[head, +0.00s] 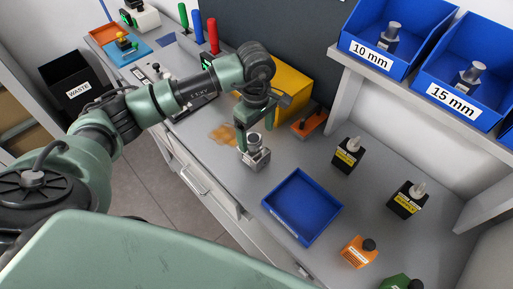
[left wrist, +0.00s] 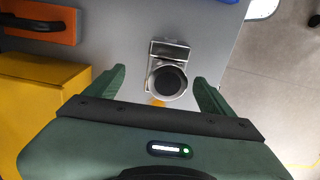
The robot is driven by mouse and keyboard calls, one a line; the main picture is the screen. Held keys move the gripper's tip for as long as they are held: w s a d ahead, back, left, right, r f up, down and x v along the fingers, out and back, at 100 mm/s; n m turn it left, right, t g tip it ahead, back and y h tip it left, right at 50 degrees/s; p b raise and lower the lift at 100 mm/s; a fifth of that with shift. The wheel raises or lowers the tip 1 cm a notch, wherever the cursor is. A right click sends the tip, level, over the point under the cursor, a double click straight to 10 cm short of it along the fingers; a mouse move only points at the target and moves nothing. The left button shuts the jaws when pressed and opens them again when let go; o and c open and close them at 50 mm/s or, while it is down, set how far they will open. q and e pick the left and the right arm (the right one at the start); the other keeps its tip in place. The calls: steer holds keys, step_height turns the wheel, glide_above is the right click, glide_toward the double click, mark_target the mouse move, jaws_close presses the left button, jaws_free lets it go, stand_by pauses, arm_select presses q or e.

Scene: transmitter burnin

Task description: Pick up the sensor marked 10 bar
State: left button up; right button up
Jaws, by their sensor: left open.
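A metal sensor with a square base and a round dark-topped cap (head: 257,158) stands upright on the grey bench. It also shows in the left wrist view (left wrist: 168,80), between the two green fingers. No 10 bar marking is readable on it. My left gripper (head: 256,132) is open, pointing down just above and around the cap. In the left wrist view the left gripper (left wrist: 162,88) has a finger on each side of the cap with visible gaps. My right gripper is not in view.
A blue tray (head: 269,208) lies just right of the sensor. A yellow box (head: 291,88) and an orange item (head: 310,122) are behind. Blue bins labelled 10 mm (head: 370,49) and 15 mm (head: 452,97) sit on a shelf.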

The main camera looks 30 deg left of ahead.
mark_target(254, 149)
arm_select(q)
steer(key=shift+s+a+f, duration=0.15)
steer(key=shift+a+f, duration=0.05)
steer(key=shift+f, duration=0.1)
steer(key=f+p, duration=0.1)
steer(key=f, duration=0.1)
steer(key=f+p, duration=0.1)
steer(key=f, duration=0.1)
steer(key=f+p, duration=0.2)
steer(key=shift+s+f, duration=0.15)
steer(key=shift+s, duration=0.2)
steer(key=shift+f, duration=0.25)
steer(key=c, duration=0.3)
jaws_close()
steer(key=shift+w+r, duration=0.1)
steer(key=shift+w, duration=0.1)
